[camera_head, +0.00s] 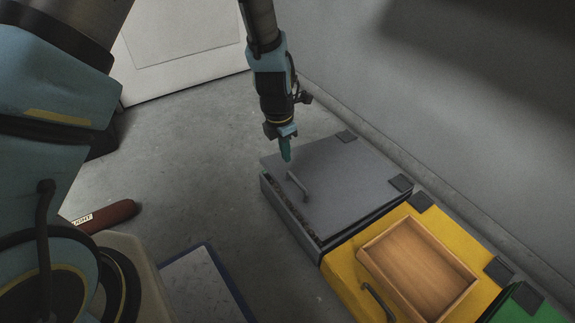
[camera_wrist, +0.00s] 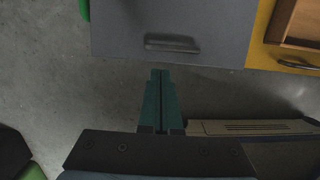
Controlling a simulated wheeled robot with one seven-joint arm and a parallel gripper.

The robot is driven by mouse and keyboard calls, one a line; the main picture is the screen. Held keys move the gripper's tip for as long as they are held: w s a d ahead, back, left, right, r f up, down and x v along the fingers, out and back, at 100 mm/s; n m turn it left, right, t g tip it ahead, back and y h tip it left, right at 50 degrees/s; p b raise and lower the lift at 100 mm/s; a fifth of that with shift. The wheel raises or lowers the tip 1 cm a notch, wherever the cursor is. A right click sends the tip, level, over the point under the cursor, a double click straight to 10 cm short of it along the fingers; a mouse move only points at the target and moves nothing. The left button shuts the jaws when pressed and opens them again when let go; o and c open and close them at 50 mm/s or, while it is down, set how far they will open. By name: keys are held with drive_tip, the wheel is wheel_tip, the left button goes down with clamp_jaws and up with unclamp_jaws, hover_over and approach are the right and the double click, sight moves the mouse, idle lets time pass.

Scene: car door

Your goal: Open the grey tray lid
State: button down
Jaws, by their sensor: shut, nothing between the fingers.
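The grey tray lid (camera_head: 338,185) lies nearly flat on its tray, with a dark gap showing along its front left edge. The lid also shows at the top of the wrist view (camera_wrist: 170,18). Its grey bar handle (camera_head: 298,186) sits near the front edge and shows in the wrist view (camera_wrist: 172,43). Two dark hinges are on the far side. My gripper (camera_head: 286,156) points down near the lid's left corner. In the wrist view my gripper (camera_wrist: 160,72) is shut and empty, its tips just short of the lid's edge and handle, apart from the handle.
A yellow lidded tray (camera_head: 345,268) adjoins on the right, with an open wooden box (camera_head: 418,265) on top. A green tray (camera_head: 522,305) is beyond it. A wall runs behind the trays. A red cylinder (camera_head: 108,216) lies on the floor at left.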

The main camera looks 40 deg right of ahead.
drive_tip(key=b, duration=0.4)
hover_over(290, 186)
wheel_tip(290, 186, down, 9)
drive_tip(key=shift+w+a+f, duration=0.1)
drive_tip(key=shift+a+f, duration=0.05)
drive_tip(key=shift+r+p, duration=0.6)
drive_tip(key=shift+p, duration=0.1)
